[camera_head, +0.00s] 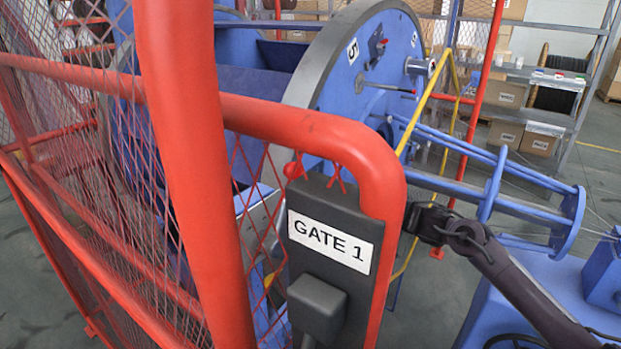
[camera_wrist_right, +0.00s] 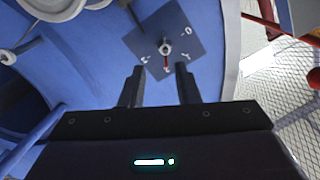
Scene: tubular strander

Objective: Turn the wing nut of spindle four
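The wrist view shows a dark square plate (camera_wrist_right: 165,45) with white marks on a blue curved face. At its centre is a small metal fitting (camera_wrist_right: 165,47) with a red pointer, possibly the wing nut; no number four is readable. My right gripper (camera_wrist_right: 160,84) is open and empty. Its two fingers are apart, and the fitting lies beyond and between them, not touching. In the head view my right gripper (camera_head: 414,220) is beside the red gate post, its fingertips hard to make out. A blue disc (camera_head: 338,85) there bears a label reading 5. My left gripper is out of view.
A red gate frame (camera_head: 320,125) with mesh and a GATE 1 sign (camera_head: 330,240) stands close in front. Blue bars (camera_head: 465,190) run right from the disc. Shelves with boxes (camera_head: 507,95) stand at the back. Open floor shows at right.

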